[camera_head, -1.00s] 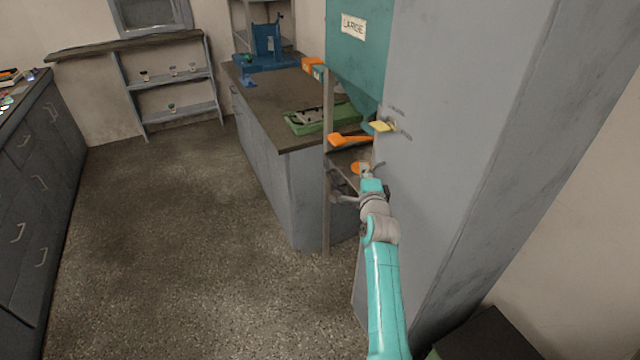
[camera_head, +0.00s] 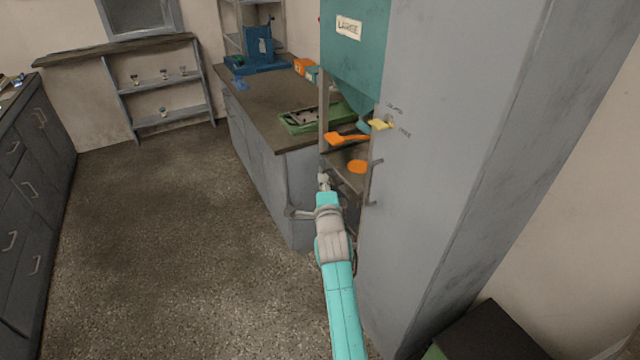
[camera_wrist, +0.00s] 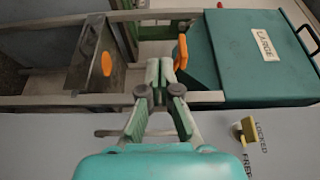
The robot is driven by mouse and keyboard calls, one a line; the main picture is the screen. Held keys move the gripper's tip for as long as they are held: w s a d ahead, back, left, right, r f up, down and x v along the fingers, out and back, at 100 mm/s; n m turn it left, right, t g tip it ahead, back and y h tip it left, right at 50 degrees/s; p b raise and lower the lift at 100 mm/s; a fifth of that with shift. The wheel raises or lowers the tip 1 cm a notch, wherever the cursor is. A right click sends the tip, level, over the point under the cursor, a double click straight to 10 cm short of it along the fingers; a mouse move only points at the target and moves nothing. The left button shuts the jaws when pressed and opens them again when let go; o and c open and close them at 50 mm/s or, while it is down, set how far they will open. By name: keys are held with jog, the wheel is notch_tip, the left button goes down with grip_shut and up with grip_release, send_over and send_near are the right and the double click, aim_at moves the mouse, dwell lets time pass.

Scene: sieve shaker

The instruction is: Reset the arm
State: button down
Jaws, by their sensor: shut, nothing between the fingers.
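My teal arm reaches forward from the bottom of the head view, with my gripper (camera_head: 324,180) just left of the tall grey cabinet and in front of the orange-marked shelf. In the wrist view my gripper (camera_wrist: 160,70) points toward the frame beside the teal hopper. Its fingers are close together and hold nothing.
The teal hopper marked LARGE (camera_head: 352,60) hangs beside the grey cabinet (camera_head: 450,160). An orange handle (camera_head: 345,138), an orange disc (camera_head: 357,167) and a yellow lever (camera_head: 380,124) are close by. A counter (camera_head: 262,100) stands behind. Open floor (camera_head: 170,240) lies to the left.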

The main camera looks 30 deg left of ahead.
jog(key=shift+s+a, duration=0.25)
jog(key=shift+s, duration=0.2)
jog(key=s+d+f+n+h, duration=0.2)
jog(key=s+d+f, duration=0.5)
jog(key=d, duration=0.5)
jog(key=s+d+f+n+h, duration=0.1)
jog(key=s+d+f, duration=0.65)
jog(key=d, duration=0.45)
jog(key=s+d+f+n+h, duration=0.2)
jog(key=s+d+f, duration=0.55)
jog(key=d, duration=0.45)
jog(key=s+d+r+n+h, duration=0.1)
jog(key=s+d+n, duration=0.1)
jog(key=s+d, duration=0.55)
jog(key=s+d+r+n+h, duration=0.15)
jog(key=s+d, duration=0.35)
jog(key=s, duration=0.6)
jog(key=s+d+r+n+h, duration=0.2)
jog(key=s+d+r, duration=0.3)
jog(key=s+r, duration=0.6)
jog(key=s+h, duration=0.1)
jog(key=s, duration=0.2)
jog(key=shift+s+d+r, duration=0.2)
jog(key=shift+s+r, duration=0.05)
jog(key=shift+r, duration=0.05)
